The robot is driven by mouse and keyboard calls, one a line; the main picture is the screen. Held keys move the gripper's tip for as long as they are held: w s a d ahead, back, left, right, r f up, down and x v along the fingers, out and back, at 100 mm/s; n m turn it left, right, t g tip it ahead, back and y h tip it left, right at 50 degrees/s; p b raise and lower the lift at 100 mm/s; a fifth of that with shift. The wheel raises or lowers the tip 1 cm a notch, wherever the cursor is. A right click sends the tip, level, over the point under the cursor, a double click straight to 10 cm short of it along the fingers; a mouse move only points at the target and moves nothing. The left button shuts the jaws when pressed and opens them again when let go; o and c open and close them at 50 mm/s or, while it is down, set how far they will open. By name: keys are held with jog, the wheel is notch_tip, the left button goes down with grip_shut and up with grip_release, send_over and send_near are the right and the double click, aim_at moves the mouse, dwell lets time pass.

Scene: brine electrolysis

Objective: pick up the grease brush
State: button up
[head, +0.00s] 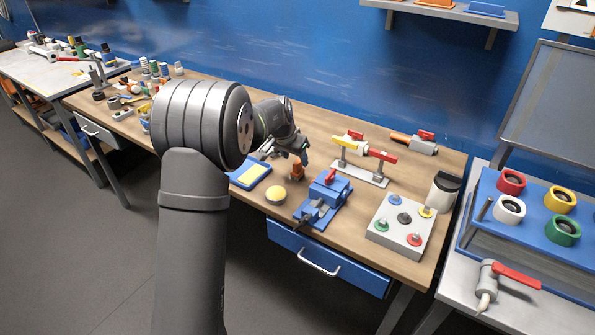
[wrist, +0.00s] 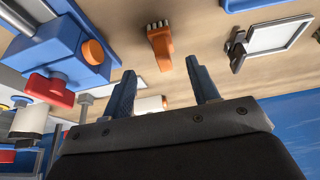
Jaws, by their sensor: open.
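The grease brush looks to be the small orange piece with a row of pale tufts in the wrist view (wrist: 160,48). It lies on the wooden bench top, and it seems to be the orange-brown piece in the head view (head: 297,171). My gripper (wrist: 160,72) is open, with its two blue fingers apart and nothing held between them. In the wrist view the brush is beyond the fingertips, roughly in line with the gap. In the head view my gripper (head: 300,150) is just above and behind the brush; its fingers are hard to make out there.
A blue vise (head: 325,200) stands close to the right of the brush. A valve rack (head: 362,172) and a grey button box (head: 402,228) stand farther right.

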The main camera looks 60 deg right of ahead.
aim_at(296, 163)
jog(key=x, duration=0.7)
jog(key=shift+w+f, duration=0.15)
jog(key=shift+w, duration=0.05)
jog(key=c, duration=1.1)
